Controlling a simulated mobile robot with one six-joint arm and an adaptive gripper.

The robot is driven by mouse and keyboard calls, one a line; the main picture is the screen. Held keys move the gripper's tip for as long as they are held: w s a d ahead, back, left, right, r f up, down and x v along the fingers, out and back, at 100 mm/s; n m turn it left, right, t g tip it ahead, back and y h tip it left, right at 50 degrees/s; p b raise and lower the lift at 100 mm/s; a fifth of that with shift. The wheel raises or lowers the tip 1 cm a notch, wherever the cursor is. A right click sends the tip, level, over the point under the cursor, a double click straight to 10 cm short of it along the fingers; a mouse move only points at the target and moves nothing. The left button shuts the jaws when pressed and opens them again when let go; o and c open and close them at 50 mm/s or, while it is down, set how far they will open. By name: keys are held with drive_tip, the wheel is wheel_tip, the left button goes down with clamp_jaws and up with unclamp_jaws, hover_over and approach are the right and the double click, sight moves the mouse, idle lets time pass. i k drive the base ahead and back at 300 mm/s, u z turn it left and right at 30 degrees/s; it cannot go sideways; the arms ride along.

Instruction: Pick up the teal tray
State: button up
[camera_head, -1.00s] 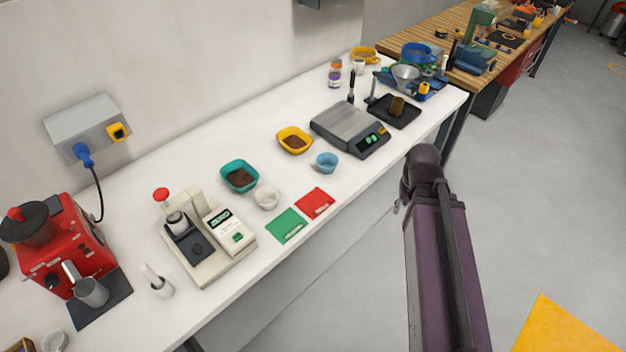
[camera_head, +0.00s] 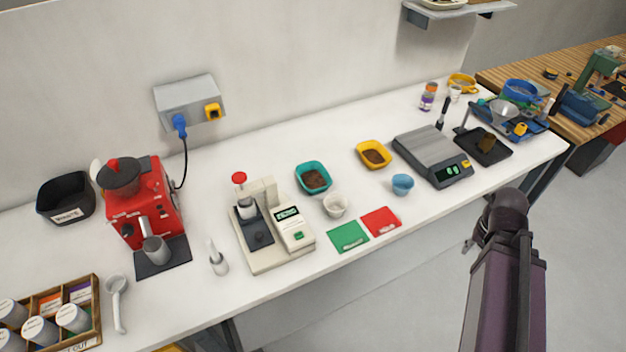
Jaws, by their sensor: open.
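The teal tray (camera_head: 299,176) is a small open dish with rounded corners and brown grounds or powder inside. It sits upright on the white bench, behind a white cup (camera_head: 335,205) and to the right of a beige instrument (camera_head: 270,232). Nothing is touching it from above. My arm shows at the lower right, in front of the bench edge and well apart from the tray. My gripper cannot be made out in the picture.
A yellow tray (camera_head: 362,147) with similar contents stands right of the teal one. A blue cup (camera_head: 402,185), green card (camera_head: 348,237), red card (camera_head: 381,221) and grey scale (camera_head: 433,155) are nearby. A red coffee machine (camera_head: 143,205) stands left. Bench behind the teal tray is clear.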

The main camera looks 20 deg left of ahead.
sight(315, 179)
drive_tip(key=u, duration=1.25)
drive_tip(key=i, duration=0.15)
drive_tip(key=z, duration=0.65)
